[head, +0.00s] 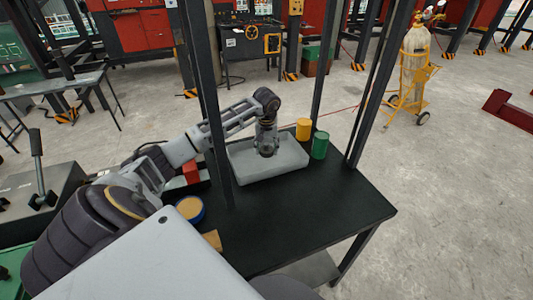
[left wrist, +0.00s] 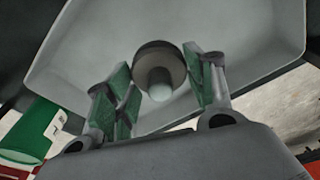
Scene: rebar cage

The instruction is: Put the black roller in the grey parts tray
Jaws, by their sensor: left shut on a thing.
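The grey parts tray (head: 285,172) sits at the back of the black bench. It fills the upper part of the left wrist view (left wrist: 85,45). My left gripper (head: 267,150) points down over the tray, low between its walls. In the head view the gripper mostly hides the roller. My right gripper is not in view.
A yellow can (head: 303,129) and a green can (head: 320,146) stand just right of the tray. Dark uprights (head: 206,100) rise from the bench near my left arm. A blue-rimmed round tub (head: 190,209) and a wooden block (head: 213,239) sit nearer. The bench's right part is clear.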

